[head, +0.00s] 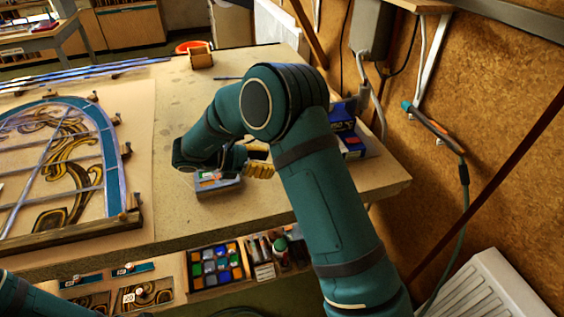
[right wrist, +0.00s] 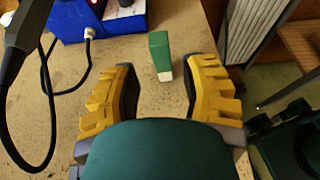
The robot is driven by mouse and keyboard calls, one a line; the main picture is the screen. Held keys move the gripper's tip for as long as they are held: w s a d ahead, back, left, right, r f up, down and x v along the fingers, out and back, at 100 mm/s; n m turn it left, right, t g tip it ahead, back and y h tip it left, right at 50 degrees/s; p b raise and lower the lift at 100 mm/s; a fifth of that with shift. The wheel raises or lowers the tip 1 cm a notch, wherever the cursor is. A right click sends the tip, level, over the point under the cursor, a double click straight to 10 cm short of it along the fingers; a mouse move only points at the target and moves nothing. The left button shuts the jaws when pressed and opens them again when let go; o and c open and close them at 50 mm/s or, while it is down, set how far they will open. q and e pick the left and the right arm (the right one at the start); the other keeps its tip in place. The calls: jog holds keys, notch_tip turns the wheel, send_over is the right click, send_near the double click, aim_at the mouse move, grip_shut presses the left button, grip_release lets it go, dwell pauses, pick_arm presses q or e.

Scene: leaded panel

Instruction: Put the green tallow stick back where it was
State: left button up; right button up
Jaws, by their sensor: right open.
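The green tallow stick (right wrist: 160,50) shows in the right wrist view as a green block with a pale lower end, on the bench top (right wrist: 150,100). It lies ahead of my right gripper (right wrist: 163,68), roughly between the lines of its two yellow fingers. The fingers are spread and empty, and I see no contact with the stick. In the head view my right gripper (head: 259,161) is low over the bench's right part, partly hidden by my arm. I cannot make out the stick there. My left gripper is out of the head view.
A blue soldering unit (right wrist: 100,18) with a cable stands beyond the stick, to the left. A dark handle with a cord (right wrist: 28,28) is close at far left. The leaded panel (head: 60,165) fills the bench's left side. A grey box (head: 218,187) is near the gripper.

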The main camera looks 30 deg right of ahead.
jog(key=v, duration=0.5)
jog(key=shift+w+a+r, duration=0.1)
jog(key=shift+a+r, duration=0.05)
jog(key=shift+a, duration=0.1)
